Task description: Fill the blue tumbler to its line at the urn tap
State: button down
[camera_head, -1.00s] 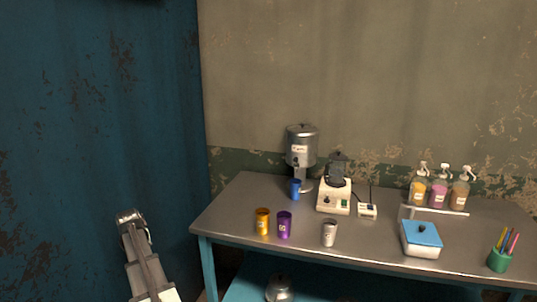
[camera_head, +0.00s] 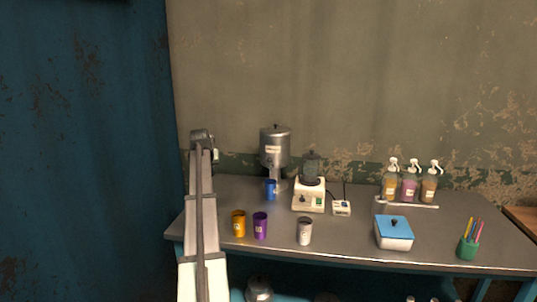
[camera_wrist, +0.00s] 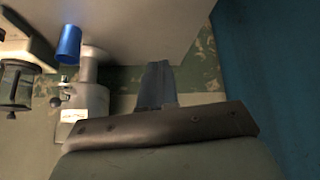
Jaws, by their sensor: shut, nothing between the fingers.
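The blue tumbler (camera_head: 271,189) stands upright on the table, in front of the grey metal urn (camera_head: 275,146) and below its tap. In the wrist view, which is upside down, the blue tumbler (camera_wrist: 69,45) stands beside the column of the urn (camera_wrist: 88,110). My gripper (camera_wrist: 158,68) is shut and empty, apart from the tumbler. In the head view my arm rises at the left, with its end left of the urn. I cannot make out the tumbler's line or its contents.
An orange cup (camera_head: 238,223), a purple cup (camera_head: 260,226) and a grey cup (camera_head: 304,231) stand near the front edge. A blender (camera_head: 309,190) is right of the urn. Pump bottles (camera_head: 410,185), a blue-lidded box (camera_head: 394,233) and a pencil cup (camera_head: 467,248) are further right.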

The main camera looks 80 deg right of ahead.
jog(key=s+d+r+m, duration=0.1)
jog(key=s+d+r, duration=0.2)
jog(key=s, duration=0.4)
jog(key=s+d+r+m+g+h, duration=0.1)
jog(key=s+d+r, duration=0.2)
jog(key=s+r, duration=0.3)
jog(key=s+d+r+m, duration=0.1)
jog(key=s+d+r, duration=0.2)
jog(key=s+r, duration=0.2)
jog(key=s, duration=0.3)
jog(key=shift+d+g+h, duration=0.3)
jog(key=shift+f, duration=0.1)
send_over(270, 159)
jog(key=f, duration=0.7)
jog(key=shift+w+a+f, duration=0.2)
jog(key=shift+w, duration=0.1)
jog(key=shift+a+f, duration=0.15)
jog(key=shift+f, duration=0.8)
jog(key=shift+a+f, duration=0.1)
jog(key=shift+f, duration=0.85)
jog(key=shift+a, duration=0.1)
jog(key=shift+a+f+h, duration=0.15)
jog(key=shift+f+h, duration=0.1)
jog(key=shift+h, duration=0.15)
